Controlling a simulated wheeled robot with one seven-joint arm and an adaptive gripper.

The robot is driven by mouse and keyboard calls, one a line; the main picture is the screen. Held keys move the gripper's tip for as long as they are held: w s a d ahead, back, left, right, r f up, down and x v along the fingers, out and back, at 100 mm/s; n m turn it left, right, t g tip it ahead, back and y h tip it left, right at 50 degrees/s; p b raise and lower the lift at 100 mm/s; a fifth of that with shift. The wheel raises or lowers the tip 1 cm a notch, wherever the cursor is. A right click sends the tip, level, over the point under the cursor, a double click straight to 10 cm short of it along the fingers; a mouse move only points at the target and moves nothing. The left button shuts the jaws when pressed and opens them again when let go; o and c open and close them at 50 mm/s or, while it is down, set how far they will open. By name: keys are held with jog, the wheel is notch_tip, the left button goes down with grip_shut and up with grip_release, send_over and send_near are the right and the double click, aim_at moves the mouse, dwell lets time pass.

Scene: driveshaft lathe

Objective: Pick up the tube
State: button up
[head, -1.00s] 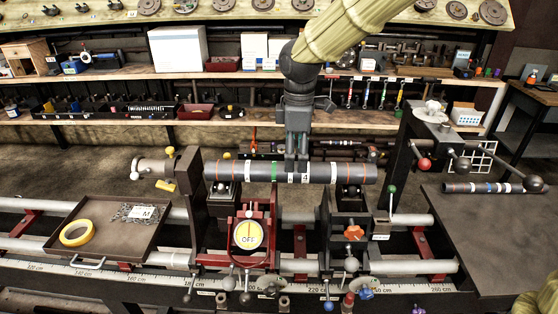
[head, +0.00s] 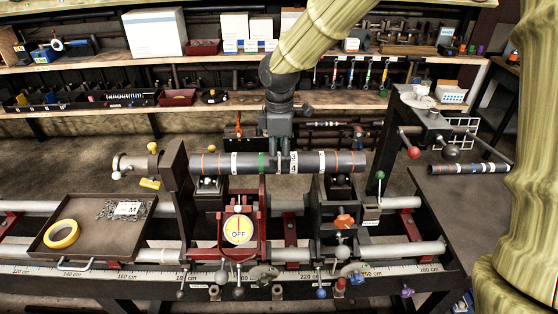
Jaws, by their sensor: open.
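The tube (head: 330,162) is a long dark grey cylinder with orange, white and green bands. It lies level across two supports on the lathe bed in the head view. My gripper (head: 279,165) points down at the tube's middle, just right of the green band. It is open, and a narrow finger overlaps the tube's front face. The far side of the tube and any finger behind it are hidden, so I cannot tell whether the fingers touch it.
A brown tray (head: 85,242) with a yellow tape roll (head: 61,234) sits left on the bed. A red stand with a yellow "OFF" dial (head: 239,230) is below the tube. A smaller banded tube (head: 470,168) lies on the right table (head: 465,215). Shelves stand behind.

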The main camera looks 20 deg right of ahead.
aim_at(280, 154)
jog(key=shift+w+d+f+p, duration=0.15)
jog(key=shift+f+p, duration=0.4)
jog(key=shift+f, duration=1.3)
jog(key=shift+c, duration=0.3)
grip_shut()
jog(key=shift+r, duration=0.1)
